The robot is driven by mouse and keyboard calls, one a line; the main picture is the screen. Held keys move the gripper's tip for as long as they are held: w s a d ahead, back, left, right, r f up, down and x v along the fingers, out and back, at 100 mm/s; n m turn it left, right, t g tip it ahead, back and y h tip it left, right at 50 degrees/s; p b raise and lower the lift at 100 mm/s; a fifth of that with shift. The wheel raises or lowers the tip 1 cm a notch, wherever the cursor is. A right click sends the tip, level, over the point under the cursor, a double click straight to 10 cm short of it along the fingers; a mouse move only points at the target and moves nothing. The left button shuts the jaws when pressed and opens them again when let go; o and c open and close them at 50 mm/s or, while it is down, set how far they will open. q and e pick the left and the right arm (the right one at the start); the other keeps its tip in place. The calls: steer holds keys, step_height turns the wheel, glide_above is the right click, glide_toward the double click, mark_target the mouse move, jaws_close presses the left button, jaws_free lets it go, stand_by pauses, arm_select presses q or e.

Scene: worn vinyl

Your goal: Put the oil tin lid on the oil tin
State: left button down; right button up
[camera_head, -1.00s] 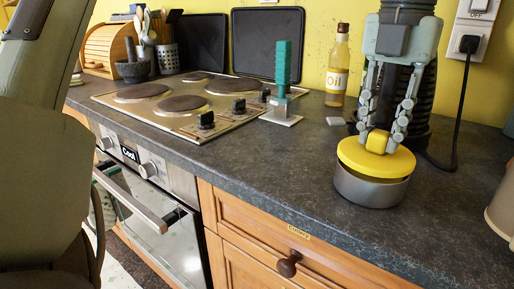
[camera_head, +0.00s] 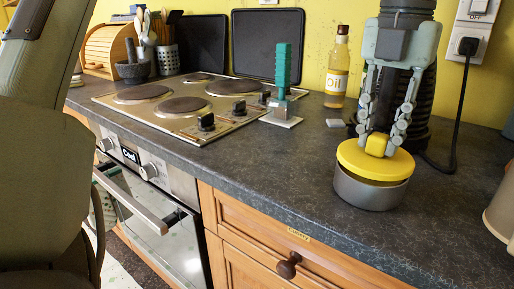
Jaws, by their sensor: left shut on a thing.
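The oil tin lid (camera_head: 352,161) is a yellow disc with a yellow block-shaped knob on top. My left gripper (camera_head: 377,142) points down from above and is shut on that knob. The oil tin (camera_head: 370,194) is a low, round grey metal tin on the worktop, directly below the lid. The lid covers most of the tin's mouth but sits off to the right and back, overhanging on the right. A strip of the tin's inside shows at the front left. Whether the lid touches the rim is hard to tell. My right gripper is not in view.
An oil bottle (camera_head: 337,75) stands by the yellow wall, near a small grey block (camera_head: 335,123). A teal-handled object (camera_head: 283,70) stands beside the hob (camera_head: 152,117). A black cable (camera_head: 460,115) runs behind the tin. The worktop left of the tin is clear.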

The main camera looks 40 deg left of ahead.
arm_select(q)
steer(key=shift+f+b, duration=0.4)
steer(key=shift+f, duration=0.2)
stand_by(0.3)
steer(key=c, duration=1.2)
jaws_free()
steer(key=shift+r, duration=0.2)
steer(key=shift+r+p, duration=1.2)
steer(key=shift+r, duration=2.65)
